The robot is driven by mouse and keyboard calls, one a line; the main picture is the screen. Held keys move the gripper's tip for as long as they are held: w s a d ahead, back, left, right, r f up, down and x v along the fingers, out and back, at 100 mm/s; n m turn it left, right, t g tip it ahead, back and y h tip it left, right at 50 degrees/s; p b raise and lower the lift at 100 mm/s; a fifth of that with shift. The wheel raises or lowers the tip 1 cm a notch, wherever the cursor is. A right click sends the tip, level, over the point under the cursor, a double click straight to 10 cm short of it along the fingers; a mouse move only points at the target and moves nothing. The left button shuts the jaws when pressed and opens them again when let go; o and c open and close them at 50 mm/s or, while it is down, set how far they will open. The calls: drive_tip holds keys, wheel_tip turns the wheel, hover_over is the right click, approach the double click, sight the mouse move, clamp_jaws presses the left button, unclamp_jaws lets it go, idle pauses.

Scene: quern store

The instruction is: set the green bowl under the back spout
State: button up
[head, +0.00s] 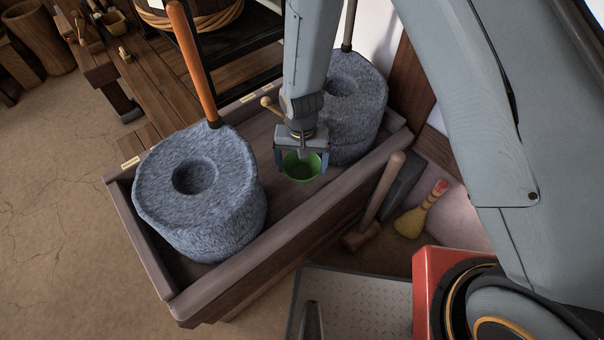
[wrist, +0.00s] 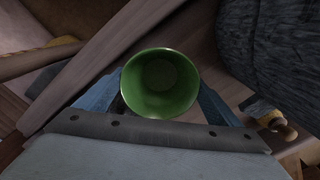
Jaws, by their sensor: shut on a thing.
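The green bowl (head: 302,168) is held upright between the two blue fingers of my gripper (head: 300,160). The wrist view also shows the bowl (wrist: 160,83), empty, with a finger on each side. It hangs over the wooden trough (head: 230,270), in front of the back quern (head: 352,100), a grey stone drum partly hidden by my arm. In the wrist view this stone (wrist: 270,50) fills the upper right, apart from the bowl. A front quern (head: 195,190) with an orange handle stands at the left end of the trough. I cannot make out a spout clearly on either quern.
A wooden knob (head: 268,102) sticks out left of my gripper; a similar one (wrist: 280,125) shows near the stone in the wrist view. Trough floor between the querns looks clear.

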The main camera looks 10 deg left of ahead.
sight(302, 174)
drive_tip(key=shift+f, duration=2.45)
drive_tip(key=shift+f, duration=0.15)
drive_tip(key=o, duration=1)
wheel_tip(302, 174, up, 12)
drive_tip(key=w+d+r, duration=0.2)
drive_tip(key=d+r, duration=0.5)
drive_tip(key=d, duration=0.2)
drive_tip(key=shift+m, duration=0.8)
drive_tip(key=s+d+r, duration=0.3)
drive_tip(key=d+r, duration=0.1)
drive_tip(key=d, duration=0.3)
drive_tip(key=s+d+r, duration=0.4)
drive_tip(key=d+r, duration=0.1)
drive_tip(key=d, duration=0.2)
drive_tip(key=s+d+r, duration=0.4)
drive_tip(key=d+r, duration=0.1)
drive_tip(key=d, duration=0.2)
drive_tip(key=shift+d+r, duration=0.2)
